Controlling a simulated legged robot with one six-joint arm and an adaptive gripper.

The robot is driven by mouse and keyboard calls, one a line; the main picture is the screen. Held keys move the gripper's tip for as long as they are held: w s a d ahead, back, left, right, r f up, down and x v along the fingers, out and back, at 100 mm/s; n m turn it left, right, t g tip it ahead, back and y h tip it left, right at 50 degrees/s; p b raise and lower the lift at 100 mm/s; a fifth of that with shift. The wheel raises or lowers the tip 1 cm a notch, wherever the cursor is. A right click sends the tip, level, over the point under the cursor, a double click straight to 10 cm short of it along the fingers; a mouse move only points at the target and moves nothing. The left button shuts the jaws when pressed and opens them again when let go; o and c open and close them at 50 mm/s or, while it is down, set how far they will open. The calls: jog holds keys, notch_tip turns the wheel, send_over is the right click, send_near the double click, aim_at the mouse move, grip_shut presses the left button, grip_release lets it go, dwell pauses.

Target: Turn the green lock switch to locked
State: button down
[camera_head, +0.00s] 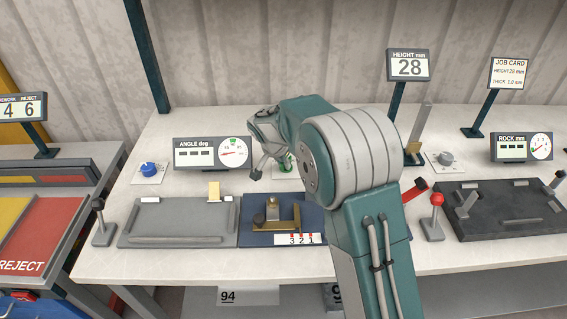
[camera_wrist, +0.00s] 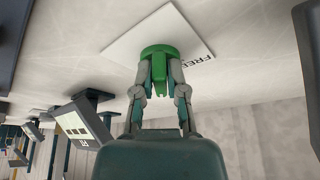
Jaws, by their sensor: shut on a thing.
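The green lock switch (camera_wrist: 160,51) is a round green knob on a white plate (camera_wrist: 135,40) on the bench top. Part of a printed word, reading "FREE" or part of it, shows on the plate beside it in the wrist view. My gripper (camera_wrist: 160,88) has its two fingers on either side of the green knob and is shut on it. Any pointer on the knob and the locked label cannot be made out.
A blue knob (camera_head: 149,169) and the angle display (camera_head: 214,153) stand to the left. A grey knob (camera_head: 446,158) is to the right. A red-topped lever (camera_head: 436,202) and dark fixture plate (camera_head: 510,207) lie right of my arm. The blue fixture (camera_head: 262,233) lies in front.

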jog(key=c, duration=0.7)
grip_release()
jog(key=shift+w+a, duration=0.1)
jog(key=shift+w, duration=0.1)
jog(key=shift+s, duration=0.1)
jog(key=v, duration=1.1)
jog(key=shift+s+a+r, duration=0.1)
jog(key=shift+a+r, duration=0.15)
jog(key=shift+r, duration=0.1)
jog(key=shift+d, duration=0.1)
